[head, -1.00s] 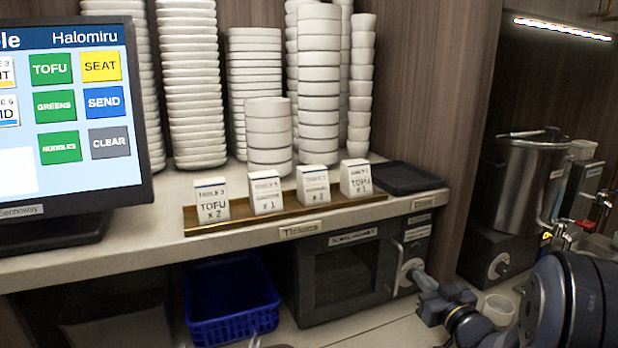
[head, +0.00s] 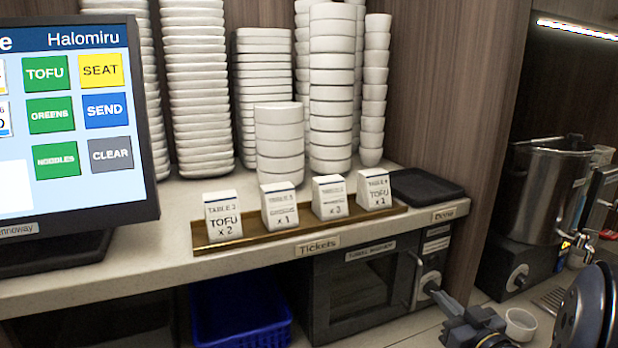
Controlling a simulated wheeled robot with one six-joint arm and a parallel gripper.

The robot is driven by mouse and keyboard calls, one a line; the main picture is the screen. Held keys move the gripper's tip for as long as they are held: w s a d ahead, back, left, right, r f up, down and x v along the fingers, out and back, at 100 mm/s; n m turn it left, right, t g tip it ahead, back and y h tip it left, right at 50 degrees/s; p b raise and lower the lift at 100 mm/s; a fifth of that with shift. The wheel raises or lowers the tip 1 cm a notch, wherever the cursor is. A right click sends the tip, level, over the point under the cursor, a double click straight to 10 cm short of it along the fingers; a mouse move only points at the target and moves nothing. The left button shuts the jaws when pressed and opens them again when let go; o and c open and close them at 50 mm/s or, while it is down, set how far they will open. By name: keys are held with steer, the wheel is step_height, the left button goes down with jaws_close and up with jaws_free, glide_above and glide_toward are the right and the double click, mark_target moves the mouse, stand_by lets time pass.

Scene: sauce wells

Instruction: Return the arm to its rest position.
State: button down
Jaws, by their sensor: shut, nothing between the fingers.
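My arm shows at the lower right of the head view, dark grey and partly cut off by the frame edge. My gripper (head: 434,291) is at its near end, pointing up and left in front of the towel warmer's right side. Its fingers are together with nothing between them. I cannot tell whether it touches the warmer, but nothing appears held.
The towel warmer (head: 355,290) sits under the counter (head: 120,258), beside a blue basket (head: 240,312). Ticket blocks stand on a brass tray (head: 290,237). A small white cup (head: 520,325) is close to my arm. A steel pot (head: 548,190) stands at the right.

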steer(key=v, duration=0.9)
steer(key=shift+w+d+r+m+h, duration=0.1)
steer(key=shift+w+d+h, duration=0.3)
steer(key=shift+d+h, duration=0.25)
steer(key=shift+w+d+r+m+h, duration=0.15)
steer(key=shift+w+d+h, duration=0.25)
steer(key=shift+d, duration=0.3)
steer(key=shift+w+d+r+m+h, duration=0.1)
steer(key=shift+w+d+h, duration=0.25)
steer(key=shift+d+h, duration=0.3)
